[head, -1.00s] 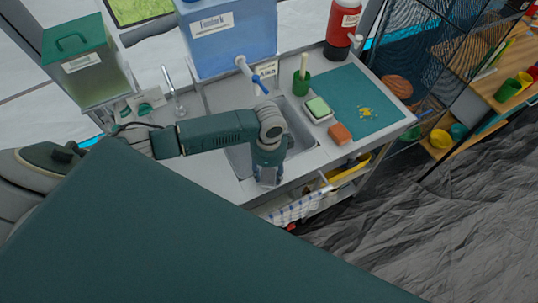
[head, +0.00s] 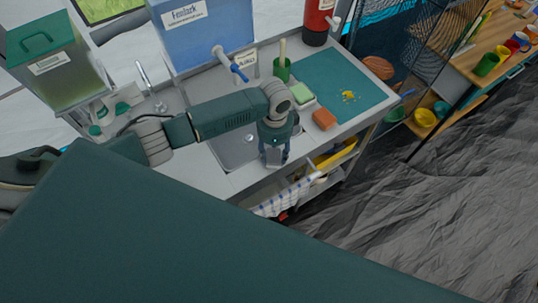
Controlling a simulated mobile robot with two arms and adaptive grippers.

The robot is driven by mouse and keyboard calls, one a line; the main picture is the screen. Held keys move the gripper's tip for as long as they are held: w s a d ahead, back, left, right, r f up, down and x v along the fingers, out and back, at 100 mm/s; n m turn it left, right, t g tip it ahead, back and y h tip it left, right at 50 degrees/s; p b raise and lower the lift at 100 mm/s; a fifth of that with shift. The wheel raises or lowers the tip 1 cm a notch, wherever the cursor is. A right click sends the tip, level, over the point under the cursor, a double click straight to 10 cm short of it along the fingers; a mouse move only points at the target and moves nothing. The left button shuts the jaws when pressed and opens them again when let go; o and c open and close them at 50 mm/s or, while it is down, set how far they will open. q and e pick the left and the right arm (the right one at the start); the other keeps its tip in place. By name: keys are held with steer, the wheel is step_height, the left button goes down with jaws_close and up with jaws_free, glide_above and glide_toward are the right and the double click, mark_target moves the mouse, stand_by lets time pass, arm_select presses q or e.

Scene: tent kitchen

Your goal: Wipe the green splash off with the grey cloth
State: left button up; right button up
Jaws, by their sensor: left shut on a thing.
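My left gripper (head: 274,157) points down over the front edge of the counter, just right of the sink (head: 232,153). It is shut on a small grey piece, which looks like the grey cloth (head: 273,158); the fingers cover much of it. I cannot make out a green splash in the head view; my arm and gripper hide part of the sink and counter. My right gripper is not in view.
A teal mat (head: 325,75) with yellow bits (head: 348,96) lies at the counter's right. Near it are an orange sponge (head: 324,119), a green-topped dish (head: 299,93) and a green cup with a brush (head: 282,70). A blue water tank (head: 205,45) stands behind the sink.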

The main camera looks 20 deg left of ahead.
arm_select(q)
steer(key=shift+w+d+b, duration=0.4)
steer(key=shift+w+d, duration=0.15)
steer(key=shift+w, duration=0.2)
steer(key=shift+w+d+b, duration=0.35)
steer(key=shift+w+d, duration=0.2)
steer(key=shift+w, duration=0.2)
steer(key=shift+r, duration=0.1)
step_height(320, 180, up, 3)
steer(key=p, duration=0.3)
steer(key=shift+r, duration=1.4)
step_height(320, 180, up, 3)
steer(key=shift+r, duration=0.1)
